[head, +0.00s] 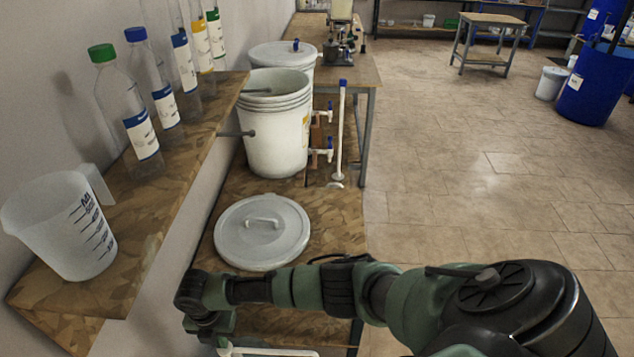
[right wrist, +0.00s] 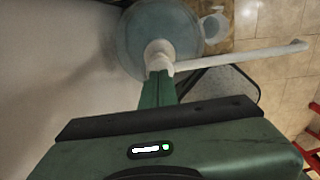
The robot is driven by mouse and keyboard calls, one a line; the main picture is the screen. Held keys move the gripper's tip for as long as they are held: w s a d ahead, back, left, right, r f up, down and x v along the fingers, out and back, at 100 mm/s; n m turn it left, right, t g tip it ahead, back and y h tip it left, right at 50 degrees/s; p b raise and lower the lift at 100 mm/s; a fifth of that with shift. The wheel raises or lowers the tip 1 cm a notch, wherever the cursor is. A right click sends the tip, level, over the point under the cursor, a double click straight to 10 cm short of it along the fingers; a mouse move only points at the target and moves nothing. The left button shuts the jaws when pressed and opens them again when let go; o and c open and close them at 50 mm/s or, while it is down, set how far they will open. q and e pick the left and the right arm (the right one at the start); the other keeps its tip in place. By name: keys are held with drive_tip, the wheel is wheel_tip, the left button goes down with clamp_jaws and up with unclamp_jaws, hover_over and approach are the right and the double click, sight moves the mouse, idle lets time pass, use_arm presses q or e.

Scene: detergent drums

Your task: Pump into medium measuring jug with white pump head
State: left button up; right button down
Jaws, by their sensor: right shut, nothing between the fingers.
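In the right wrist view my right gripper (right wrist: 159,76) is shut, with its fingertips at the white pump head (right wrist: 157,52). The tips appear to touch the head, but nothing is held between them. A long white spout (right wrist: 250,56) runs from the head to the right. The pump stands over a round blue-grey drum (right wrist: 125,40). A small whitish jug-like vessel (right wrist: 213,26) stands beside the drum; its size is unclear. In the head view the white spout (head: 270,352) shows at the bottom edge, below my right gripper (head: 212,330). My left gripper is out of view.
A translucent measuring jug (head: 65,235) stands on the wooden wall shelf (head: 150,215) with several capped bottles (head: 140,120). A white bucket (head: 275,135) and a round white lid (head: 262,232) are on the lower bench. The tiled floor to the right is largely clear.

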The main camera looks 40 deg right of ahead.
drive_tip(key=shift+f, duration=0.1)
drive_tip(key=shift+f+b, duration=2.4)
drive_tip(key=shift+f, duration=0.45)
wheel_tip(320, 180, up, 6)
drive_tip(key=p, duration=0.5)
drive_tip(key=shift+f, duration=0.2)
